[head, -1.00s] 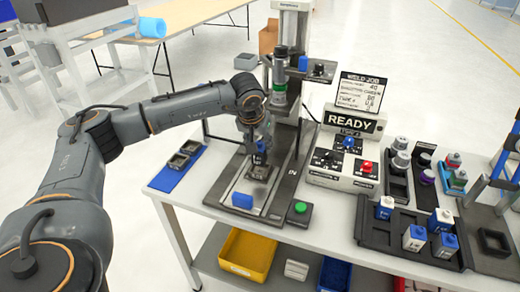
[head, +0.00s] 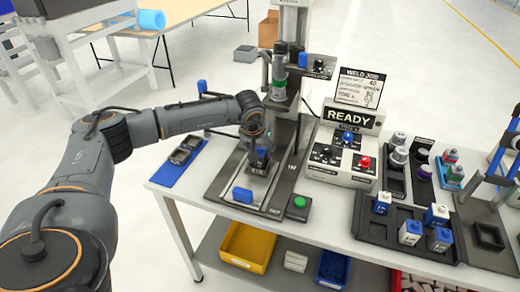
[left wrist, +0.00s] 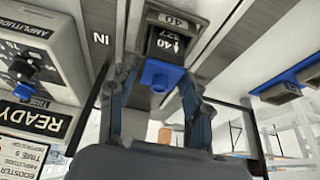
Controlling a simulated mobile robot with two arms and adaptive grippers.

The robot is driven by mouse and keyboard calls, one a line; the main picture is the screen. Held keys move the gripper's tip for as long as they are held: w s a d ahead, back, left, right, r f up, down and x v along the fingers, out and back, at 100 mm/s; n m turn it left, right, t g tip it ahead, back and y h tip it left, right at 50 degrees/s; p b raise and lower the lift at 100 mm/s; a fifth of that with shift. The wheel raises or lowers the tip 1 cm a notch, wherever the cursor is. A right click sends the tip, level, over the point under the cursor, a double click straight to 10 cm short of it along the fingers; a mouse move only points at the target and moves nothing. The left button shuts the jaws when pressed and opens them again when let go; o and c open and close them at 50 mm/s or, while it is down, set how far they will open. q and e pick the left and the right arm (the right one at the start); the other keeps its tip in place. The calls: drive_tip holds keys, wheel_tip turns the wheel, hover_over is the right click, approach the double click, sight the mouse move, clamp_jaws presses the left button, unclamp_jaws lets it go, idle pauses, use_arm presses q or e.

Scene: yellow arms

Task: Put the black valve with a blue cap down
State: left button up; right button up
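The black valve with a blue cap (head: 261,154) stands low at the fixture (head: 258,168) on the dark plate under the press. In the left wrist view its blue cap (left wrist: 162,76) faces me, with the black body marked 40 and 327 behind it. My left gripper (head: 258,146) is over the valve from above. In the left wrist view, the fingertips of my left gripper (left wrist: 160,74) lie on both sides of the cap and appear closed on it. The valve's lower end is hidden. My right gripper is not in view.
The press column (head: 290,60) stands just behind. A blue tray (head: 178,162) lies left. The READY control box (head: 343,150) and a dark tray (head: 375,227) with several valves stand right.

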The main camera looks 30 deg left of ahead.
use_arm(q)
drive_tip(key=shift+r, duration=0.15)
drive_tip(key=shift+r, duration=0.2)
drive_tip(key=b+v, duration=0.2)
drive_tip(key=v, duration=0.9)
drive_tip(key=shift+s+r+b, duration=0.3)
drive_tip(key=shift+b, duration=0.1)
drive_tip(key=shift+d, duration=0.15)
